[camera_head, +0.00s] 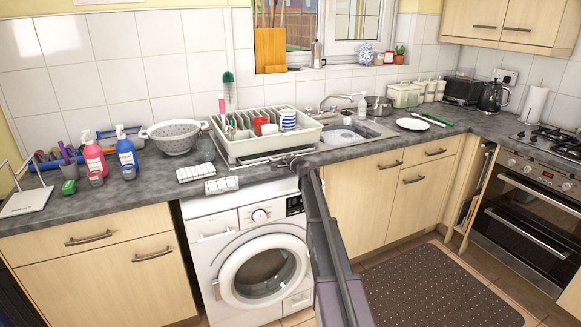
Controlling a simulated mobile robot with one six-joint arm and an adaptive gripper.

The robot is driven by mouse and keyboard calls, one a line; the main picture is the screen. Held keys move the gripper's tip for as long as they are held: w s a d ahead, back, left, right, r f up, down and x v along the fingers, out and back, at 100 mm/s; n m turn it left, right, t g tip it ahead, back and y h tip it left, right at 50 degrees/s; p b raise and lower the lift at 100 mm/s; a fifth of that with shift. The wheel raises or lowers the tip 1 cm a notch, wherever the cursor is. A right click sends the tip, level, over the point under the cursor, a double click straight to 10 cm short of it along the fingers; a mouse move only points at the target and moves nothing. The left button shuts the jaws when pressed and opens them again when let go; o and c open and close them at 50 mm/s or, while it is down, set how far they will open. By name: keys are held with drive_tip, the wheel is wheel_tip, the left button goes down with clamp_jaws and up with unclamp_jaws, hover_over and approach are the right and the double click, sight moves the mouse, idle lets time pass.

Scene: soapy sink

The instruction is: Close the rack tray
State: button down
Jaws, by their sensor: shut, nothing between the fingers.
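The light grey dish rack (235,151) stands on the countertop left of the sink. It holds a red mug (270,129), a blue-striped cup (288,120) and some utensils. A thin, flat tray edge (254,161) shows under the front of the rack. How far the tray sticks out is hard to tell. My gripper (291,162) is shut and empty at the rack's front right corner, close to the tray edge. I cannot tell whether it touches the tray. My arm hides part of the counter edge there.
Soap bottles (125,150) stand further left. The sink (345,134) is to the right, with a plate (412,124) beyond. A washing machine (214,254) is below the counter.

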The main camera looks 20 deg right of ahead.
drive_tip(key=shift+r+x, duration=0.25)
drive_tip(key=shift+x, duration=0.95)
drive_tip(key=shift+w+r, duration=0.1)
drive_tip(key=shift+r, duration=0.05)
drive_tip(key=shift+w, duration=0.1)
drive_tip(key=shift+s, duration=0.7)
drive_tip(key=p+v, duration=0.3)
drive_tip(key=v, duration=1)
